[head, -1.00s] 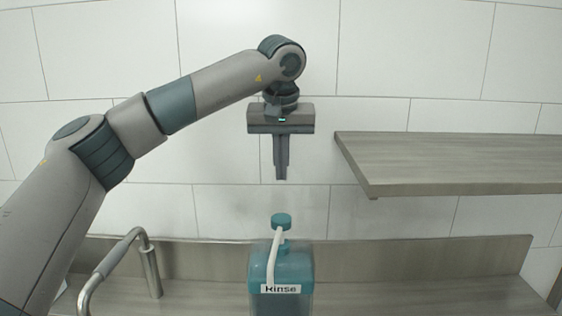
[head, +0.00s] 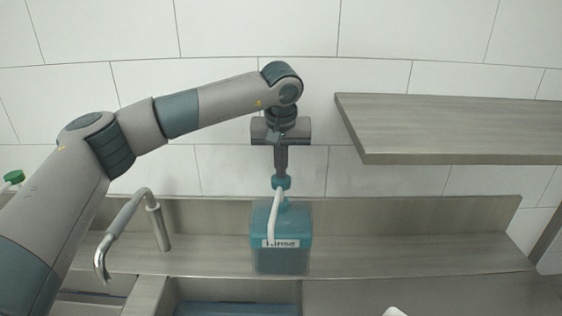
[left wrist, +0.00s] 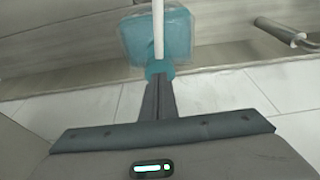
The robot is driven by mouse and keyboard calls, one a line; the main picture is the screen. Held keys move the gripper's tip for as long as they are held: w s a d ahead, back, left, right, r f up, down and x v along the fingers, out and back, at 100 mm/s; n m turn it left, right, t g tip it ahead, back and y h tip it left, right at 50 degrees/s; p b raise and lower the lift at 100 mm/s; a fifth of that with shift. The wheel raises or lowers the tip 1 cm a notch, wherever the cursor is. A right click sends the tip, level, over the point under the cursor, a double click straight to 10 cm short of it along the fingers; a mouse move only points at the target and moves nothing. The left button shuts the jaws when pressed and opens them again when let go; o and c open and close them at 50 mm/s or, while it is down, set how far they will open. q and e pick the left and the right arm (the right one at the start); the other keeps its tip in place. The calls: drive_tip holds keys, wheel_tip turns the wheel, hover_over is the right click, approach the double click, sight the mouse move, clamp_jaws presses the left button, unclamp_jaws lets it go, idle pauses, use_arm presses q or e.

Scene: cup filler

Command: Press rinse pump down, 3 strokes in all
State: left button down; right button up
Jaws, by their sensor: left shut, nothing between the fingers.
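The rinse bottle (head: 281,222) is a translucent teal container with a "Rinse" label. It stands upright on the ledge below the wall. Its teal pump head (head: 281,183) and white spout tube (head: 275,215) are on top. My left gripper (head: 280,174) points straight down with its fingers together and empty, its tips at the top of the pump head. In the left wrist view, the fingertips (left wrist: 158,80) meet the pump head (left wrist: 159,68), with the bottle (left wrist: 182,35) beyond. I cannot tell how far the pump is pressed. My right gripper is not in view.
A wooden shelf (head: 450,128) juts out at the right, beside the gripper. A metal faucet (head: 160,225) stands left of the bottle. A sink with a blue insert (head: 235,309) lies below. A green-capped item (head: 14,177) shows at the left edge.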

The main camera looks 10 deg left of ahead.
use_arm(q)
wheel_tip(320, 180, down, 4)
drive_tip(key=b, duration=0.3)
drive_tip(key=shift+r, duration=0.2)
drive_tip(key=shift+s, duration=0.1)
drive_tip(key=shift+f, duration=0.15)
drive_tip(key=shift+s+r+b, duration=0.1)
drive_tip(key=shift+r+b, duration=0.35)
drive_tip(key=shift+r, duration=0.2)
drive_tip(key=b+v, duration=0.4)
drive_tip(key=v, duration=1.2)
drive_tip(key=shift+r, duration=0.35)
drive_tip(key=shift+s+d, duration=0.1)
drive_tip(key=shift+s+f, duration=0.1)
